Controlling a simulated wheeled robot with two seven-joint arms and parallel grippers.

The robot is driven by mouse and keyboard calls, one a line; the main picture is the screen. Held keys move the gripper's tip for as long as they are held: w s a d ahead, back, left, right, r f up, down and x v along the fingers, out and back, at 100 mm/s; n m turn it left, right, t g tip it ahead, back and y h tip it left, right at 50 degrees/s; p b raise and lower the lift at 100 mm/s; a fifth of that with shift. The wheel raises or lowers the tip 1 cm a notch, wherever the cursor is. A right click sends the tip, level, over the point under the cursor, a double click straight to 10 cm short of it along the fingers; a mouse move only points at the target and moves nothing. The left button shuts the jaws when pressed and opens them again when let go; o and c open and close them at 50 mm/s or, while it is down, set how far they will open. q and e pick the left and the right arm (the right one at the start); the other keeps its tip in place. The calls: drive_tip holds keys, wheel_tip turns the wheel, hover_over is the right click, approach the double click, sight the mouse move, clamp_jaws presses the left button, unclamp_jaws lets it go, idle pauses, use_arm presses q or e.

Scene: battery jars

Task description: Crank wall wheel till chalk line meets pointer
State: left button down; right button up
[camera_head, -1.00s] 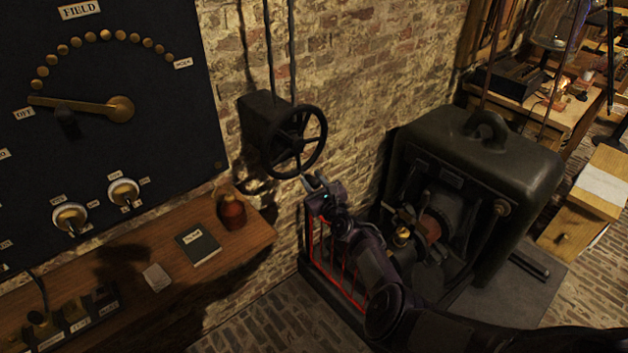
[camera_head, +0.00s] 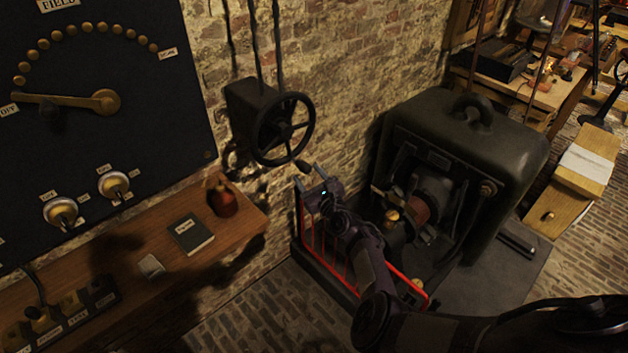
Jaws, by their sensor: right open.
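The dark spoked wall wheel (camera_head: 283,128) is mounted on a dark box (camera_head: 250,108) on the brick wall, in the upper middle of the head view. A small dark knob, apparently its crank handle (camera_head: 302,165), shows just below the rim at the lower right. My right gripper (camera_head: 317,177) is open and empty, just below and right of that knob. It looks close to the knob, but I cannot tell whether they touch. The chalk line and the pointer cannot be made out. My left gripper is not in view.
A red railing (camera_head: 312,238) stands under my right arm, before a large dark machine (camera_head: 470,140). At left, a wooden shelf (camera_head: 150,235) under the black FIELD panel (camera_head: 120,60) holds a red-brown bottle (camera_head: 222,197) and a dark book (camera_head: 190,234).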

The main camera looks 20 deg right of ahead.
drive_tip(key=s, duration=0.3)
drive_tip(key=shift+s+d+f, duration=0.1)
drive_tip(key=shift+s+d, duration=0.05)
drive_tip(key=shift+s, duration=0.15)
drive_tip(key=shift+d, duration=0.1)
idle(0.4)
